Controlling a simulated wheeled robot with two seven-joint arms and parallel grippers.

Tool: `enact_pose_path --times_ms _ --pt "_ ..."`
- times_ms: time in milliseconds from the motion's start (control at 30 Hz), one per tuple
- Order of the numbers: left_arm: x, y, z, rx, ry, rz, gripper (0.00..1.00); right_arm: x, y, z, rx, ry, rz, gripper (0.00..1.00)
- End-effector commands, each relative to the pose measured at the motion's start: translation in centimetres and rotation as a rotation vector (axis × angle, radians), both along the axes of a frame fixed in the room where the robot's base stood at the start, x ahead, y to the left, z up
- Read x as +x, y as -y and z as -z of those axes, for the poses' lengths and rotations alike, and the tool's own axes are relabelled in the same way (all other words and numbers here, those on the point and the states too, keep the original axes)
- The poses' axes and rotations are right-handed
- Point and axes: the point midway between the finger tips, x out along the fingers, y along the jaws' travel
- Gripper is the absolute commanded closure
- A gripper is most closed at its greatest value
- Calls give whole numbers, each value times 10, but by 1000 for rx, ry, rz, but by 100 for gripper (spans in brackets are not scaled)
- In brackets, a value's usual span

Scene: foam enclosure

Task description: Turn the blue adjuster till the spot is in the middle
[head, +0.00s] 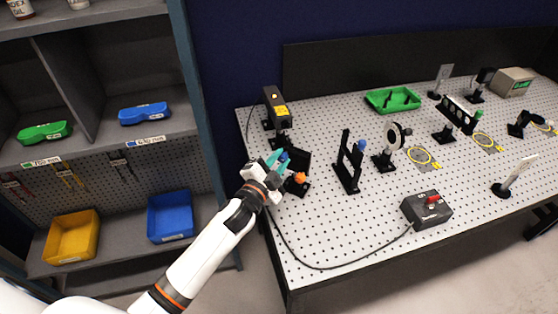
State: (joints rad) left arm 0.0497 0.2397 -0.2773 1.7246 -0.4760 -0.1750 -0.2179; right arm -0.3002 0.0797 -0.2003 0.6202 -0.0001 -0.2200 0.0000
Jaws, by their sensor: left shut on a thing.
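My left gripper (276,161) reaches in over the near left end of the perforated table. Its teal fingers are shut on a small blue adjuster (284,157) on a black mount (297,160). The fingers partly hide the adjuster. An orange knob (300,177) sits on the same mount, just right of the gripper. A second black mount (346,165) to the right carries another blue knob (361,145). I cannot make out a light spot. My right gripper is not in view.
A black laser box (275,105) with a yellow label stands behind the gripper. A round optic (397,136), a grey box with a red switch (428,207) and a green tray (393,99) are further right. A cable crosses the front. Shelves (100,90) stand left.

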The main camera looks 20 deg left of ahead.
Motion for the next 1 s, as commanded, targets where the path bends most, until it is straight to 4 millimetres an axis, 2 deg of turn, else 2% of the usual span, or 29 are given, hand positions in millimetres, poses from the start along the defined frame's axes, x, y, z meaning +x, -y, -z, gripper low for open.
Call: enact_pose_path --times_ms 267,700,733,800,833,1000 --pt "0 0 -1 64 13 1 99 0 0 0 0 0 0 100" --pt "0 0 0 70 14 1 99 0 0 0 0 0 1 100" --pt "0 0 0 69 14 1 72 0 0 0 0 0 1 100" --pt "0 0 0 69 14 1 60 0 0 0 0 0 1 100" --pt "0 0 0 69 14 1 55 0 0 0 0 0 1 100" --pt "0 0 0 69 13 0 55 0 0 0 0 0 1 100"
